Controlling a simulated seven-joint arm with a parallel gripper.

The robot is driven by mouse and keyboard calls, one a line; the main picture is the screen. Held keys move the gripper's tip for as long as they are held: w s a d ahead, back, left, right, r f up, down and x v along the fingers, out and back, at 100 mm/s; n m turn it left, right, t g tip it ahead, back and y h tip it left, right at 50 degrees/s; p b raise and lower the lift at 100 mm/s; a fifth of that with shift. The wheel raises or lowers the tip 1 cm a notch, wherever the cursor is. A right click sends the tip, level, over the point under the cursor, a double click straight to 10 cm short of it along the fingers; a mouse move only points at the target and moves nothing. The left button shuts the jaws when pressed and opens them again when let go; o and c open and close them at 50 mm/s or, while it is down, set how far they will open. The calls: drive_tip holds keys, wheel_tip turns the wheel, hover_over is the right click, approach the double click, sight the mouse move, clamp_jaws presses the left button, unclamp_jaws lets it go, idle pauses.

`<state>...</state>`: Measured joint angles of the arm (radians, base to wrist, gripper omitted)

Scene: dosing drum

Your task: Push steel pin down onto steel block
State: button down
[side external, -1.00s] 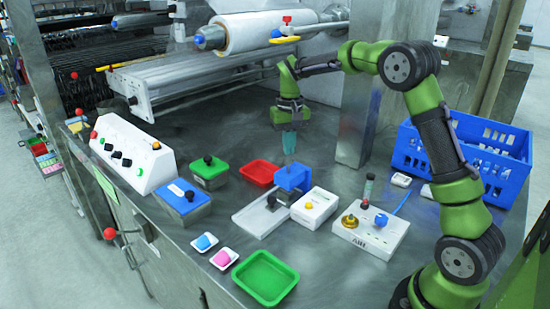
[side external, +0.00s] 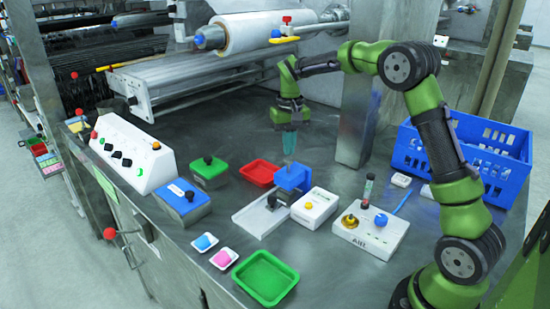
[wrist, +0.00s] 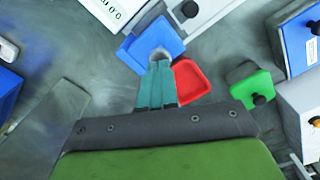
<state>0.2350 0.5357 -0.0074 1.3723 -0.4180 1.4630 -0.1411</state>
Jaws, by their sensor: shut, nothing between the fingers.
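My gripper (side external: 290,159) is shut and empty, with its teal fingers pointing down. The fingertips are right at the top of a blue block (side external: 291,180) in the side view; whether they touch it I cannot tell. In the wrist view the closed fingertips (wrist: 160,66) lie over the edge of the blue block (wrist: 140,42), beside a round grey metal spot (wrist: 160,53) that may be the steel pin's top. The fingers partly hide this spot. I cannot clearly make out the steel block.
A red tray (side external: 259,172) lies left of the blue block. A steel column (side external: 357,125) rises behind right. Open steel table lies behind left.

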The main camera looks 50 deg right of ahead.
sight(289, 159)
drive_tip(key=shift+f, duration=1.65)
idle(0.6)
wheel_tip(289, 159, up, 9)
idle(1.1)
drive_tip(key=shift+s+a+f, duration=0.15)
drive_tip(key=shift+s+f, duration=0.15)
drive_tip(key=shift+f, duration=0.5)
drive_tip(key=s+a+r+t, duration=0.1)
drive_tip(key=s+a+t, duration=0.1)
drive_tip(key=s+a, duration=0.2)
drive_tip(key=s+a+r+n+t+y, duration=0.1)
drive_tip(key=s+a, duration=0.4)
drive_tip(key=s, duration=0.6)
drive_tip(key=s+a+r+n+t+y, duration=0.1)
drive_tip(key=s+a+r+t, duration=0.1)
drive_tip(key=s+a+t, duration=0.2)
drive_tip(key=s+a, duration=0.1)
drive_tip(key=s, duration=0.2)
drive_tip(key=shift+s+a, duration=0.25)
drive_tip(key=shift+s, duration=0.15)
